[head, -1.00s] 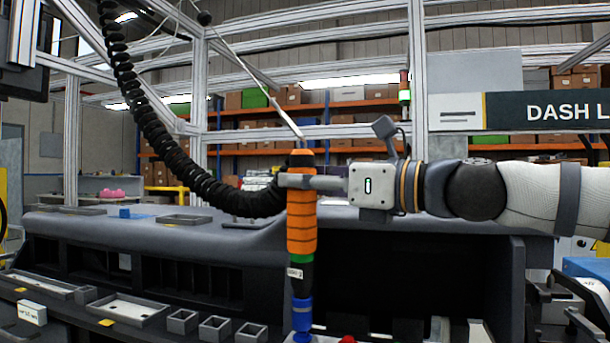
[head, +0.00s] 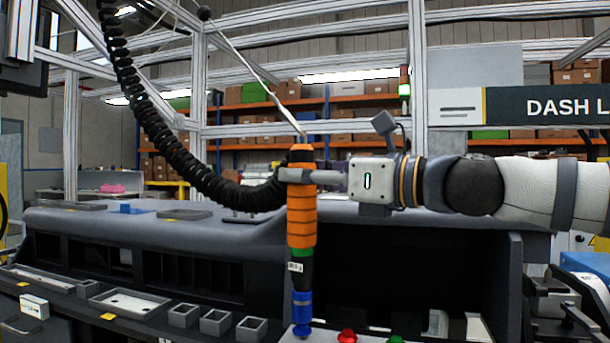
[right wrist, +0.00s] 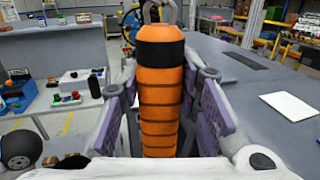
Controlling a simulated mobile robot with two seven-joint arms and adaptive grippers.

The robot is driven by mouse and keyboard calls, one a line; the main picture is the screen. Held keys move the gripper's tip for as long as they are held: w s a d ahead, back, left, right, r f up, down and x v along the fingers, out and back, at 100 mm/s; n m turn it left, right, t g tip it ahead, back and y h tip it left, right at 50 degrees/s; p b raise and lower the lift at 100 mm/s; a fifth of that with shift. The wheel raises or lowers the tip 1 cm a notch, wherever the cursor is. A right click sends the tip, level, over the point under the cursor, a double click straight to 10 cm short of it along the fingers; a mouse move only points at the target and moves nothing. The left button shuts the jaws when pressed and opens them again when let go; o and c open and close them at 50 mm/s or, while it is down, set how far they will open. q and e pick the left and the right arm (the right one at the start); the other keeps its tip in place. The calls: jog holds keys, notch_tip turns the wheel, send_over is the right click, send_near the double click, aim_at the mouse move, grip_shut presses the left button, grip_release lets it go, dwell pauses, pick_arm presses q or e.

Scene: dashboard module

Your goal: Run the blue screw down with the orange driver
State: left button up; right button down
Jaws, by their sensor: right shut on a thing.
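The orange driver (head: 301,222) hangs upright in the head view, with green and black bands and a blue lower end. My right gripper (head: 297,177) is shut around its upper body. In the right wrist view the driver (right wrist: 161,105) stands between the purple finger pads. A small blue rounded piece (head: 302,331), apparently the blue screw, is directly under the driver's tip, at a pale plate (head: 322,336). I cannot tell whether the tip is seated in it. My left gripper is not in view.
A red knob (head: 347,336) and a green knob (head: 396,340) stand just right of the tip. Small grey bins (head: 216,322) lie to the left. The dark dashboard (head: 130,225) is behind, and a black coiled hose (head: 160,135) hangs left of the driver.

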jog(key=shift+f, duration=1.4)
dwell(4.0)
